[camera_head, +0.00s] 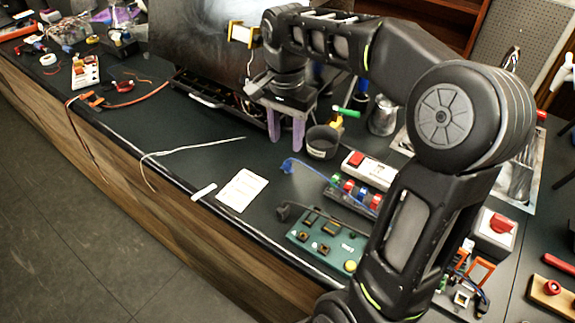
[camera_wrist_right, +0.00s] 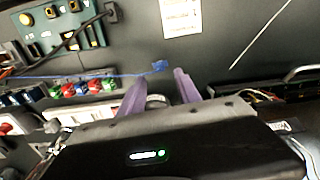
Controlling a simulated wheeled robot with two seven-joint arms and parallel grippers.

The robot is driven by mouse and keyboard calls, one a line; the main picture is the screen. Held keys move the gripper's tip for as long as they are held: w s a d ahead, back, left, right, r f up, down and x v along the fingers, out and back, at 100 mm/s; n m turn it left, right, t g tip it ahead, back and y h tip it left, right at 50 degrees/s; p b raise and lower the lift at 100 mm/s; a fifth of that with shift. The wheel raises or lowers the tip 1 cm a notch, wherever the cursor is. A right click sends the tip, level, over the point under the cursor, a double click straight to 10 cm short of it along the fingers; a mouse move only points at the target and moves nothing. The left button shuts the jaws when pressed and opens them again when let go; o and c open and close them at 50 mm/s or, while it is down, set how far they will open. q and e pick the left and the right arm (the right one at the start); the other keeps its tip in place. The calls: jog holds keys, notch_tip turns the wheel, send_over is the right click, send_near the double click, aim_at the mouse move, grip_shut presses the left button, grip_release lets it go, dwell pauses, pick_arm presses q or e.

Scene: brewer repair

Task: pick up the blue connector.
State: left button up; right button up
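The blue connector (camera_head: 288,166) lies on the dark countertop at the end of a thin blue cable. It also shows in the wrist view (camera_wrist_right: 159,66), just beyond the gap between my fingertips and not touching them. My right gripper (camera_head: 286,138) has two purple fingers pointing down, spread apart with nothing held. In the wrist view, the open right gripper (camera_wrist_right: 158,78) has one finger on each side below the connector. In the head view, the gripper is behind the connector, toward the large dark machine. My left gripper is in neither view.
A black cup (camera_head: 322,142) stands close to the right gripper. A white power strip (camera_head: 369,171), colored plugs (camera_head: 355,191) and a green board (camera_head: 328,240) are right of the connector. A white paper card (camera_head: 241,190) lies to its left. The machine (camera_head: 205,55) stands behind.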

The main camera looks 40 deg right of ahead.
aim_at(287, 163)
jog(key=shift+f, duration=1.3)
jog(key=shift+f+p, duration=0.65)
jog(key=shift+f, duration=1.95)
jog(key=shift+c, duration=0.2)
grip_shut()
